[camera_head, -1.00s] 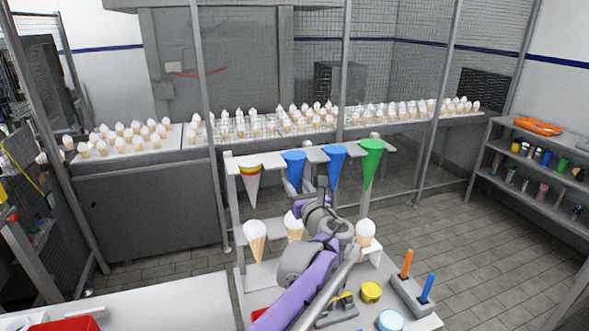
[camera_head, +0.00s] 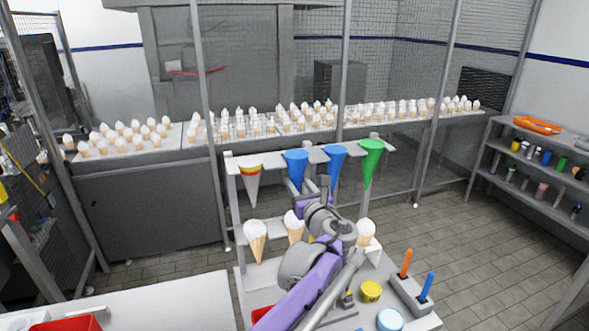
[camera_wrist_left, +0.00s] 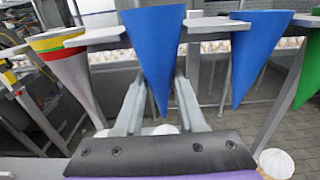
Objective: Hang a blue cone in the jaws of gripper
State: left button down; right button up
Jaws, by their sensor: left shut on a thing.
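A blue cone (camera_head: 296,160) hangs point down at the white rack (camera_head: 270,158), left of a second blue cone (camera_head: 335,158). My left gripper (camera_head: 297,184) reaches up to the left blue cone from the front. In the left wrist view its two fingers (camera_wrist_left: 157,92) stand on either side of the left blue cone (camera_wrist_left: 153,45), shut on it. The second blue cone (camera_wrist_left: 257,50) is to the right and apart from the fingers. I cannot tell whether the held cone still rests on the rack's prongs. My right gripper is not in view.
Below are several white-topped cones (camera_head: 256,238). A yellow jar (camera_head: 370,291) and tool holder (camera_head: 408,297) stand at front right.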

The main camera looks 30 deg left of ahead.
pick_arm(q)
jog(key=v, duration=0.7)
dwell(0.8)
dwell(0.6)
